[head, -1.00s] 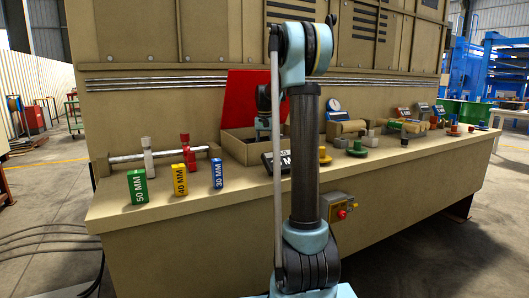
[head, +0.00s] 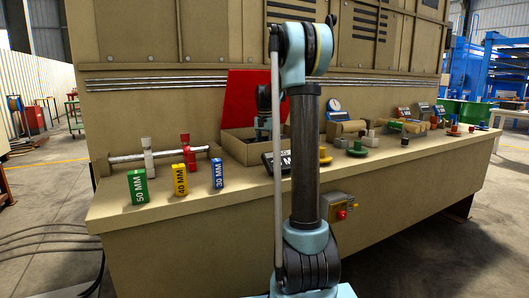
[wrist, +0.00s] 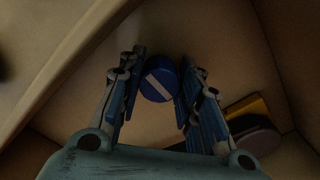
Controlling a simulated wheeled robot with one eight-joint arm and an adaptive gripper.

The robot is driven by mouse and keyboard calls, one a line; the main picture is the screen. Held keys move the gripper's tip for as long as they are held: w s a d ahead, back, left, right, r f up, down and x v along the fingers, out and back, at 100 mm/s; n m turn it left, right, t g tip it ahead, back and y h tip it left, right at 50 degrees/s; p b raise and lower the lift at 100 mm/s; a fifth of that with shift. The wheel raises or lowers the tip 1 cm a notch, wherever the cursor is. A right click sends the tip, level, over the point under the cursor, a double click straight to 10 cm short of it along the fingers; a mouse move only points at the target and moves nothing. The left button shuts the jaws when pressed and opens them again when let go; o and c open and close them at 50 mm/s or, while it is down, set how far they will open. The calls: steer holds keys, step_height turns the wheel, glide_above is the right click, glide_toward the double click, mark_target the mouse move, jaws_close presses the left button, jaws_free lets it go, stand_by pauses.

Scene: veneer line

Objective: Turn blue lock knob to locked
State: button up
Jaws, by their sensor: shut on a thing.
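The blue lock knob (wrist: 159,84) shows in the wrist view, a round blue cap with a pale bar across it, tilted from upper left to lower right. My gripper (wrist: 160,80) has its two fingers on either side of the knob and is shut on it. The knob stands in a box corner with tan walls. In the head view my gripper is mostly hidden behind my arm, at the open box (head: 231,150) with the raised red lid (head: 248,98); the knob does not show there.
Inside the box, a yellow block and a dark rounded thing (wrist: 258,138) lie right of my fingers. On the bench, green, yellow and blue thickness blocks (head: 178,181) stand left of the box. A dark display (head: 275,162) and a yellow knob (head: 325,156) stand to its right.

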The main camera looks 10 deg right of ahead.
steer(key=o, duration=1)
steer(key=shift+o, duration=0.2)
step_height(320, 180, up, 12)
